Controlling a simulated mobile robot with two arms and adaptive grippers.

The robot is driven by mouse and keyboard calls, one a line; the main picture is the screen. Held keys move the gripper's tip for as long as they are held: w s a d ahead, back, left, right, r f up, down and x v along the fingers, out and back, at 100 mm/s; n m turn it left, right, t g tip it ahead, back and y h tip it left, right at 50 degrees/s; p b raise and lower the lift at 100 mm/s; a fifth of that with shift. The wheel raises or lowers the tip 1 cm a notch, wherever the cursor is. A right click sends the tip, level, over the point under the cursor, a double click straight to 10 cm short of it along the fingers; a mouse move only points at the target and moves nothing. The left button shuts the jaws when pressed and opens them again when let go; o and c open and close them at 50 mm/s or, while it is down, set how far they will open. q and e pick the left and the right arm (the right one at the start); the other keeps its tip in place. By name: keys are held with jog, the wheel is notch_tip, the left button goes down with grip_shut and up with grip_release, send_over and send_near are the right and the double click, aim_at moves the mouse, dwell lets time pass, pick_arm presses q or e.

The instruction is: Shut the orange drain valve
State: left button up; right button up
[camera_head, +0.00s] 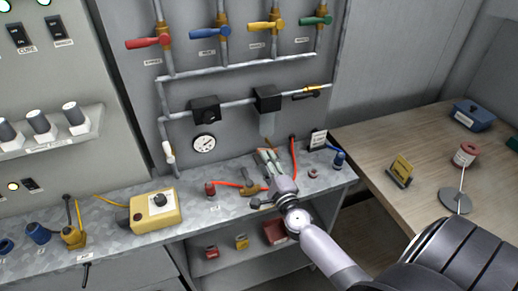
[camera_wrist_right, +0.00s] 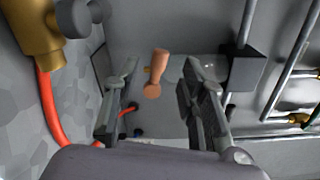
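In the right wrist view an orange handle (camera_wrist_right: 155,72), which looks like the drain valve's, stands out from the grey wall behind. It appears between the two finger lines, and I cannot tell how far beyond the tips it is. No contact shows. My right gripper (camera_head: 267,154) is open, its fingers apart on either side of the handle in the wrist view. In the head view it reaches over the metal bench towards the back panel, under the pipes; I cannot clearly make out the orange handle there. My left gripper is not in view.
A brass fitting (camera_wrist_right: 38,30) with a red hose is close on the left in the wrist view. The metal bench (camera_head: 200,221) holds a yellow control box (camera_head: 155,211). A gauge (camera_head: 203,143) and coloured pipe valves are on the panel. A wooden table (camera_head: 367,150) stands right.

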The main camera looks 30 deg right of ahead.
jog(key=x, duration=0.6)
jog(key=shift+w, duration=0.25)
jog(key=shift+c, duration=0.5)
grip_shut()
